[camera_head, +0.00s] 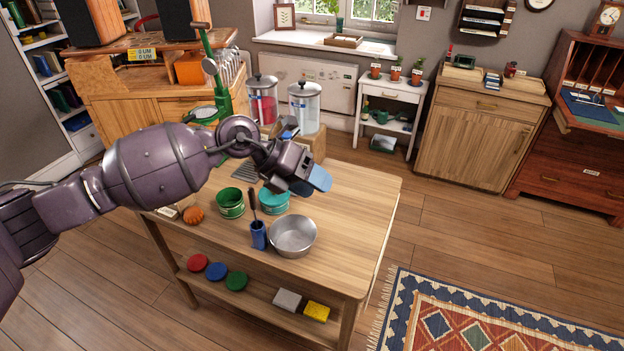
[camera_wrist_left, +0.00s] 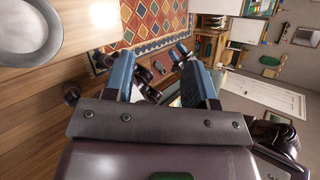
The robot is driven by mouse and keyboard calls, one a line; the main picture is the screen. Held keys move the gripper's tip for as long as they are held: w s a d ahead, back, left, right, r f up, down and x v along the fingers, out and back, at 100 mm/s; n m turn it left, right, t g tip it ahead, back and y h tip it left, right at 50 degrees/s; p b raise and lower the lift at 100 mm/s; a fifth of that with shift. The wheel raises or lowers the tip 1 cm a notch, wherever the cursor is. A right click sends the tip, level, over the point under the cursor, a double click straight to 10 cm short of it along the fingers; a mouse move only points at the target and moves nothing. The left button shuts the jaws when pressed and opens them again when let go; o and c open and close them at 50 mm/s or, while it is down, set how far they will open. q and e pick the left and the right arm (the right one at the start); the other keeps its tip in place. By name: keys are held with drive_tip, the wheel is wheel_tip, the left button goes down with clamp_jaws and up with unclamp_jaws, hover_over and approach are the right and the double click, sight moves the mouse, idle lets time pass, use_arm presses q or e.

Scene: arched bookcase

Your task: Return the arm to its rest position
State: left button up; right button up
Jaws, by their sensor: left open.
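My left arm reaches in from the left in the head view. Its gripper (camera_head: 312,180) hangs above the wooden table (camera_head: 365,190), behind and a little above the steel bowl (camera_head: 293,237). In the left wrist view my left gripper (camera_wrist_left: 158,75) has its two blue-tipped fingers apart with nothing between them. The bowl also shows at the upper left of the wrist view (camera_wrist_left: 25,30).
On the table stand a green tin (camera_head: 230,204), a teal tin (camera_head: 274,202), a blue brush cup (camera_head: 259,236), an orange object (camera_head: 193,215) and two glass jars (camera_head: 304,108). The table's right end is clear. A patterned rug (camera_head: 480,315) lies on the floor.

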use_arm(q)
wheel_tip(320, 180, up, 13)
drive_tip(key=w+d+n+t+h, duration=0.2)
drive_tip(key=n+t+h, duration=0.7)
drive_tip(key=n, duration=0.2)
drive_tip(key=s+a+f+n+t+y, duration=0.3)
drive_tip(key=a+f+n+y, duration=0.45)
drive_tip(key=f+n, duration=0.35)
drive_tip(key=s+a+f+n+t+y, duration=0.2)
drive_tip(key=a+f+n+t+y, duration=0.2)
drive_tip(key=a+f+n+y, duration=0.45)
drive_tip(key=s+a+f+n+g+y, duration=0.1)
drive_tip(key=s+a+f+n, duration=0.4)
drive_tip(key=s+f, duration=0.5)
drive_tip(key=s+a+f+n+g+y, duration=0.2)
drive_tip(key=s+a+f+n+g, duration=0.2)
drive_tip(key=s+f, duration=0.7)
drive_tip(key=s+a, duration=0.1)
drive_tip(key=s, duration=0.2)
drive_tip(key=shift+n+g, duration=0.3)
drive_tip(key=shift+n, duration=0.05)
use_arm(e)
drive_tip(key=shift+s+d+f, duration=0.15)
drive_tip(key=shift+s+f, duration=0.65)
drive_tip(key=shift+f, duration=0.25)
use_arm(q)
drive_tip(key=shift+a, duration=0.1)
